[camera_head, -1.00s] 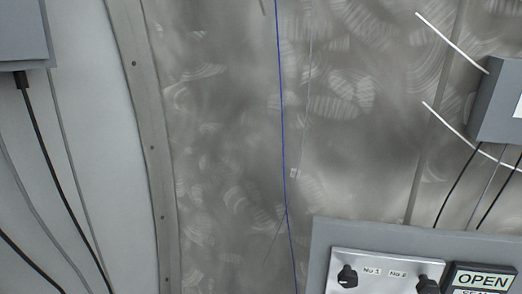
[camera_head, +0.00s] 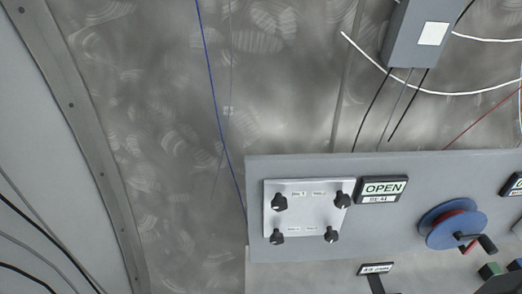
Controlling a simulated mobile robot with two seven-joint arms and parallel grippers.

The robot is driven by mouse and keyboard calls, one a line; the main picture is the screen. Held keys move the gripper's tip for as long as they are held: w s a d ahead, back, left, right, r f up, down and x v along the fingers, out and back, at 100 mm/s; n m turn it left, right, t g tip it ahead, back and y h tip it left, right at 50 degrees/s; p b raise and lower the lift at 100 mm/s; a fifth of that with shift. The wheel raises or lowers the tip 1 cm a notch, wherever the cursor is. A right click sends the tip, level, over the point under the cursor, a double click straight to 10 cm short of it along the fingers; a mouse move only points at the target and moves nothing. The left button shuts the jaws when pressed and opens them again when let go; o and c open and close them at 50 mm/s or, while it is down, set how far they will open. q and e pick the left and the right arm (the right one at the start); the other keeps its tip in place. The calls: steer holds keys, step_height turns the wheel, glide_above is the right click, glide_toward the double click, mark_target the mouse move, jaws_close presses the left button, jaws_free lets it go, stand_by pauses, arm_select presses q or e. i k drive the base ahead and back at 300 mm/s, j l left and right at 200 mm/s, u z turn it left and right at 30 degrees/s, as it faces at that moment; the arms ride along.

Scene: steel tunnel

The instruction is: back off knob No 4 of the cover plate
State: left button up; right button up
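The cover plate (camera_head: 305,214) is a pale, roughly square plate on the left part of a grey panel. It has a black knob near each corner: upper left (camera_head: 279,203), upper right (camera_head: 342,200), lower left (camera_head: 277,237) and lower right (camera_head: 331,234). Small labels sit between the knobs. The upper left one seems to read No 1; the lower ones are too small to read, so I cannot tell surely which knob is No 4. All the knobs appear seated on the plate. Neither of my grippers is in view.
An OPEN/SEAL sign (camera_head: 382,190) is right of the plate. A blue reel with a crank (camera_head: 453,225) is farther right on the grey panel (camera_head: 400,222). A grey box (camera_head: 418,32) with cables hangs above. A blue wire (camera_head: 213,95) runs down the steel wall.

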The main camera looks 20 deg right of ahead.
mark_target(276, 237)
steer(key=i+j+z, duration=0.2)
steer(key=z, duration=0.15)
steer(key=i+j+z, duration=0.75)
steer(key=k+l, duration=0.1)
